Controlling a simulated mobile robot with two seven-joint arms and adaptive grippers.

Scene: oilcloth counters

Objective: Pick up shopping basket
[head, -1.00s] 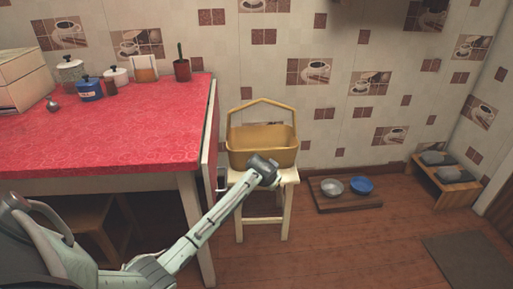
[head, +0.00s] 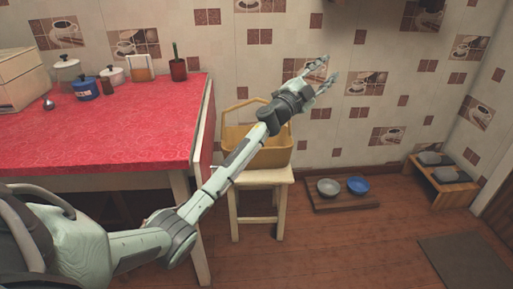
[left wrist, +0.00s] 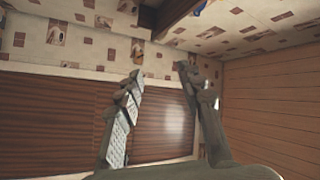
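The shopping basket (head: 275,151) is yellow-tan with a raised handle. It stands on a small cream stool (head: 262,178) to the right of the red-covered counter in the head view. My left arm crosses in front of it and hides part of its body and handle. My left gripper (head: 322,78) is above and to the right of the basket, open, with nothing between its fingers. The left wrist view shows the same two fingers (left wrist: 157,82) spread apart, and the basket is not seen there. My right gripper is not in view.
The counter with red oilcloth (head: 100,130) carries jars, a potted cactus (head: 177,66) and a box at its left. A wooden tray with two bowls (head: 342,198) lies on the floor. A low wooden shoe rack (head: 442,182) stands by the right wall. Floor between is clear.

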